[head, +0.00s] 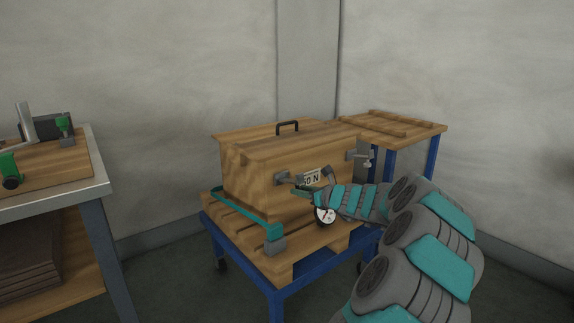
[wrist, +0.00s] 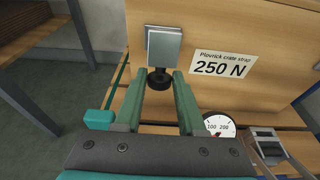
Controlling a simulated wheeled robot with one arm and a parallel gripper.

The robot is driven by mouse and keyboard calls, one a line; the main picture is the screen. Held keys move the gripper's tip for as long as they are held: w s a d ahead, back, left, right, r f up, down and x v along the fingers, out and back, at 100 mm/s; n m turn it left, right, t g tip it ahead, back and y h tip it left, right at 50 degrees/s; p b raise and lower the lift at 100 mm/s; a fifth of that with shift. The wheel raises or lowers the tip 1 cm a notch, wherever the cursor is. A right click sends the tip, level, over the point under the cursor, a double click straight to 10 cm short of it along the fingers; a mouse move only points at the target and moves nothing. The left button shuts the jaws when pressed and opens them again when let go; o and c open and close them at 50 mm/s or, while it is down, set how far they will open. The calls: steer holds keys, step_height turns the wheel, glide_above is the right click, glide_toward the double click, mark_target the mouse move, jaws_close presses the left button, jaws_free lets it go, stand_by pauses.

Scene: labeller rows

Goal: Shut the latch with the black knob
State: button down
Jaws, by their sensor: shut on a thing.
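The latch is a grey metal plate (wrist: 163,45) on the front of a wooden crate (head: 255,195). It also shows in the head view (head: 282,177), at the left of the crate's front. The black knob (wrist: 160,82) sits at the lower edge of the plate in the wrist view. My gripper (wrist: 159,84) has its two green fingers on either side of the knob and is shut on it. In the head view my gripper (head: 298,188) reaches the crate front from the right, and the knob is too small to make out.
A white label (wrist: 222,66) reading 250 N is right of the latch. A round gauge (head: 325,215) hangs low at the front. Another metal fitting (head: 360,155) is at the crate's right. The crate stands on a blue-framed cart (head: 290,283). A workbench (head: 95,165) is at left.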

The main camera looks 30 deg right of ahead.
steer(key=shift+r+g+p, duration=0.4)
steer(key=shift+r+p, duration=0.15)
steer(key=shift+p, duration=1.25)
steer(key=shift+w+r+g+p, duration=0.15)
steer(key=shift+r+g+p, duration=0.45)
steer(key=shift+p, duration=0.1)
steer(key=shift+d+r+g+h, duration=0.1)
steer(key=shift+r+g+h, duration=0.1)
steer(key=shift+g+h, duration=0.1)
steer(key=shift+w+g, duration=0.1)
steer(key=shift+g, duration=0.2)
